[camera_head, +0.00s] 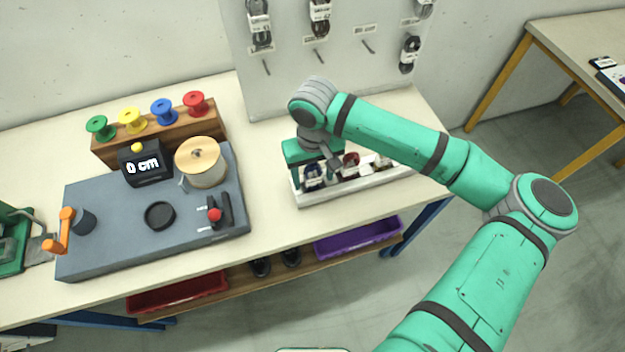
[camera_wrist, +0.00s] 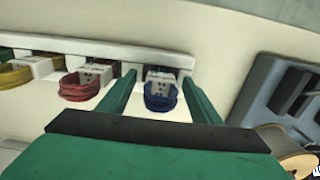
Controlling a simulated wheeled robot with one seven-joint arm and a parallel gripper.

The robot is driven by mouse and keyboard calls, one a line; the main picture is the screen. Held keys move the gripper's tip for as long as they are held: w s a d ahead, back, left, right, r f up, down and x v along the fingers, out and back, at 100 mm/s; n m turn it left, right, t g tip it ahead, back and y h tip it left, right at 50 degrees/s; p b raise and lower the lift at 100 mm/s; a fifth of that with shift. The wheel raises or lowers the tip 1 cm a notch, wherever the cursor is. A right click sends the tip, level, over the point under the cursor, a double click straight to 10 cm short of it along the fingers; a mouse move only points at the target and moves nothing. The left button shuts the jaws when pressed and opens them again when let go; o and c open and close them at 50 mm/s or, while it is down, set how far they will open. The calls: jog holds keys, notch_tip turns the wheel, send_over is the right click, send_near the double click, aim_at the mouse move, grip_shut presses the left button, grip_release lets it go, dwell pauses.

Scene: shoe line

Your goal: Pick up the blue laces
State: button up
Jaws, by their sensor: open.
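The blue laces (camera_wrist: 160,97) are a coiled bundle with a white label band, at one end of a white holder (camera_wrist: 110,56) in the wrist view. In the head view the blue laces (camera_head: 313,182) sit at the left end of the white holder (camera_head: 346,192). My gripper (camera_wrist: 158,80) is open, with one green finger on each side of the blue laces. Whether the fingers touch the laces, I cannot tell. In the head view my gripper (camera_head: 313,160) is over the holder's left end and partly hidden by my wrist.
Red laces (camera_wrist: 80,86) and yellow laces (camera_wrist: 16,75) lie beside the blue ones in the holder. A grey measuring machine (camera_head: 110,240) with a wooden spool (camera_head: 201,160) stands to the left. A pegboard (camera_head: 330,50) with hanging laces rises behind.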

jog(key=c, duration=1.1)
jog(key=shift+c, duration=0.2)
jog(key=shift+w+a, duration=0.1)
